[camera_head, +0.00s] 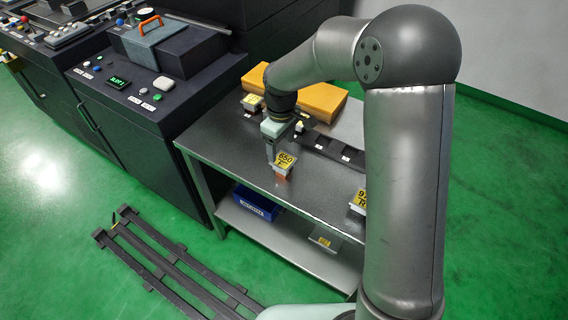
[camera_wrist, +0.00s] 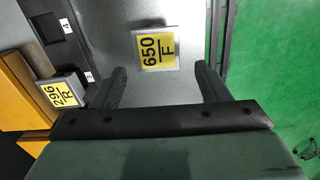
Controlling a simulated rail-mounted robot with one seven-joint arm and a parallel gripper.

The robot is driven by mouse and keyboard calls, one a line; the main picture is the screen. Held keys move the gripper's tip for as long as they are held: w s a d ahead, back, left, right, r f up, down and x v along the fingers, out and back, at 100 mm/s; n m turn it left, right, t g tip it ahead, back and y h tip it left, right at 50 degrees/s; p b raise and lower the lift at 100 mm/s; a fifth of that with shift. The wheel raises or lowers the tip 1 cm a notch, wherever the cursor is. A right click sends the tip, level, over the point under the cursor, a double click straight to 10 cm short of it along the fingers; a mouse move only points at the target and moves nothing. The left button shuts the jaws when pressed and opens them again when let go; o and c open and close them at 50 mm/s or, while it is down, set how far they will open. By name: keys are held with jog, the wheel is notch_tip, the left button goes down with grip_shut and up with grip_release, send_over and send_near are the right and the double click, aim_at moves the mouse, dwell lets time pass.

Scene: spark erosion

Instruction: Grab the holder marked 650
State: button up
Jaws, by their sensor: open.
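The holder marked 650 (camera_head: 284,162) stands on the metal table, with a yellow label reading "650 F" on a light square top and a reddish part below. In the wrist view the 650 holder (camera_wrist: 157,48) lies ahead of my gripper, near the line between the two fingers and beyond their tips. My gripper (camera_wrist: 160,78) is open and empty, its dark fingers spread wider than the holder. In the head view my gripper (camera_head: 270,150) is just above and behind the 650 holder, partly hidden by my wrist.
A holder marked 296 R (camera_wrist: 63,92) sits close by my gripper's left finger. A dark slotted rack (camera_head: 325,146) and an orange block (camera_head: 312,98) lie behind. Another yellow-labelled holder (camera_head: 359,200) stands at right, partly behind my arm. A blue bin (camera_head: 256,203) is on the lower shelf.

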aim_at(284, 160)
jog(key=shift+d+f+p, duration=0.15)
jog(key=shift+f+p, duration=0.25)
jog(key=shift+f, duration=1.5)
jog(key=shift+d+f+p, duration=0.15)
jog(key=shift+f+p, duration=0.25)
jog(key=shift+f, duration=1.5)
jog(key=c, duration=1.2)
jog(key=shift+w+r, duration=0.1)
jog(key=shift+c, duration=0.2)
